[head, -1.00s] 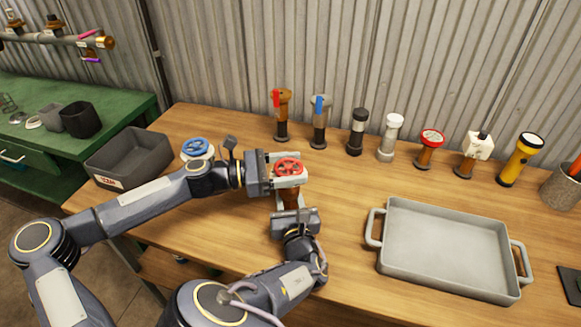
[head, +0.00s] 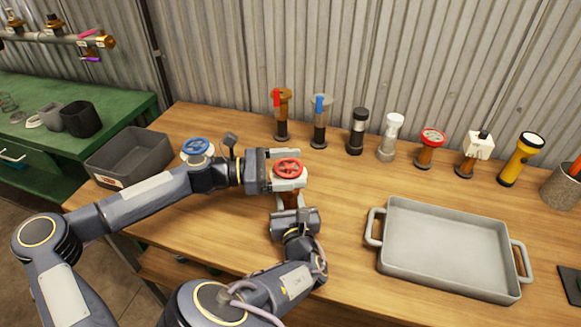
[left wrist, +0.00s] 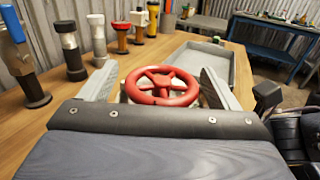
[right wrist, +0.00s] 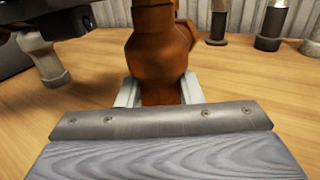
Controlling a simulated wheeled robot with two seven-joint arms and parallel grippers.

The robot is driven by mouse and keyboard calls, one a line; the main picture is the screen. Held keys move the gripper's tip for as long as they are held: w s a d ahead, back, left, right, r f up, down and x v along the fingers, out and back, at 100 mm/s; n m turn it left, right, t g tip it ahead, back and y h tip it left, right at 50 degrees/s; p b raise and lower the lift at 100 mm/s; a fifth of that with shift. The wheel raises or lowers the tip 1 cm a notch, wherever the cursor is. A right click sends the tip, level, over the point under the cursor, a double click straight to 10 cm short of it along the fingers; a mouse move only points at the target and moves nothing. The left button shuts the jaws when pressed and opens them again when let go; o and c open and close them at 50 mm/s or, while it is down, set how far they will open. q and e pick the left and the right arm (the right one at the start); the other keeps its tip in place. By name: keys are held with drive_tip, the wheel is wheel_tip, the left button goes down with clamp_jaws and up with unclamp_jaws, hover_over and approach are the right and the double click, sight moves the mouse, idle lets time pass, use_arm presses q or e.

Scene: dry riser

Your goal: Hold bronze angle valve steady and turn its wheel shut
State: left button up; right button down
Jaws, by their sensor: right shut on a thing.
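The bronze angle valve (head: 291,199) stands upright on the wooden bench, its red wheel (head: 288,168) on top. In the right wrist view its brown-bronze body (right wrist: 158,55) sits between the fingers of my right gripper (right wrist: 160,93), which is shut on it low down. My left gripper (left wrist: 160,78) is open, its fingers on either side of the red wheel (left wrist: 162,86). Gaps show between the wheel and both fingers. In the head view, my grippers hide part of the valve body.
A grey tray (head: 374,232) lies to the right. A row of fittings and a yellow flashlight (head: 520,158) stands behind. A blue-wheeled valve (head: 196,148) and a grey bin (head: 105,165) are at left, close to my left arm. Bench between valve and tray is clear.

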use_arm(q)
drive_tip(key=s+a, duration=0.1)
drive_tip(key=a, duration=1.1)
drive_tip(key=shift+s, duration=0.1)
drive_tip(key=s+d+f+m+t+y, duration=0.25)
drive_tip(key=d+m+t, duration=0.35)
drive_tip(key=m, duration=0.8)
drive_tip(key=s+a+r+m+t+y, duration=0.2)
drive_tip(key=s+r+m+t+y, duration=0.3)
drive_tip(key=m, duration=0.8)
drive_tip(key=shift+t+h, duration=0.55)
drive_tip(key=shift+t, duration=0.05)
drive_tip(key=x, duration=0.3)
drive_tip(key=f+x, duration=0.1)
drive_tip(key=x, duration=0.7)
drive_tip(key=shift+d+f, duration=0.25)
drive_tip(key=shift+f, duration=0.1)
